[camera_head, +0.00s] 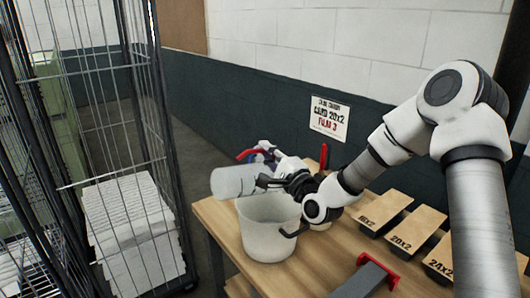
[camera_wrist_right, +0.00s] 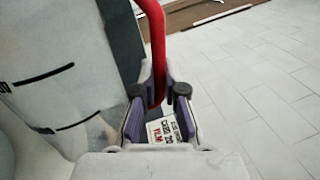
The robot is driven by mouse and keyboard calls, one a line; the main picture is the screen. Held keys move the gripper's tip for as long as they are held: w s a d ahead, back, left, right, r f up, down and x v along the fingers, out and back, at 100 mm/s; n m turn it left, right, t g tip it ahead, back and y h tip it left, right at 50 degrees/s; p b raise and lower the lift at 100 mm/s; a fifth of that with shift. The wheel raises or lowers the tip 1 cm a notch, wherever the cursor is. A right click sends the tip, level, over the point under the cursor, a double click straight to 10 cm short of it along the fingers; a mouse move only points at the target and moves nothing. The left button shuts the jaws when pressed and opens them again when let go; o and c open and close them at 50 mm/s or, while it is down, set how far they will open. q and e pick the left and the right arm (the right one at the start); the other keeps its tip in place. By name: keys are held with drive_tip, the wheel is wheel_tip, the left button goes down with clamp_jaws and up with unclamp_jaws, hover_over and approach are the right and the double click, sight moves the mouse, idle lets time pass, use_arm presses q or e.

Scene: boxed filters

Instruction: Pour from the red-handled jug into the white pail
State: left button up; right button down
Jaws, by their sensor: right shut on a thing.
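The jug (camera_head: 233,181) has a pale translucent body and a red handle (camera_head: 246,154). It is tipped onto its side above the white pail (camera_head: 267,241), with its body reaching left past the pail's rim. My right gripper (camera_head: 264,153) is shut on the red handle. The right wrist view shows the handle (camera_wrist_right: 156,48) between the purple-padded fingers (camera_wrist_right: 156,100), with the jug's pale body (camera_wrist_right: 60,65) at left. The pail stands upright on the table, with a dark grip at its right side. I cannot tell whether anything flows from the jug. My left gripper is out of view.
The wooden table (camera_head: 222,222) has its left edge close to the pail. Labelled wooden blocks (camera_head: 385,208) lie at right, and a grey and red item (camera_head: 370,279) lies in front. A wire cage cart (camera_head: 168,150) with a white stack (camera_head: 130,235) stands left.

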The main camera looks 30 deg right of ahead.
drive_tip(key=shift+d, duration=0.25)
idle(0.6)
drive_tip(key=shift+d+r+m, duration=0.1)
drive_tip(key=shift+d+m, duration=0.3)
drive_tip(key=shift+m, duration=0.2)
drive_tip(key=shift+d+m+h, duration=0.3)
drive_tip(key=shift+m+h, duration=0.1)
idle(0.3)
drive_tip(key=shift+w+d, duration=0.1)
drive_tip(key=shift+d, duration=0.05)
drive_tip(key=shift+d+m, duration=0.25)
drive_tip(key=shift+m, duration=0.15)
drive_tip(key=shift+d, duration=0.25)
idle(0.5)
drive_tip(key=shift+d+m+h, duration=0.4)
drive_tip(key=shift+m, duration=0.2)
drive_tip(key=shift+f, duration=0.2)
idle(3.2)
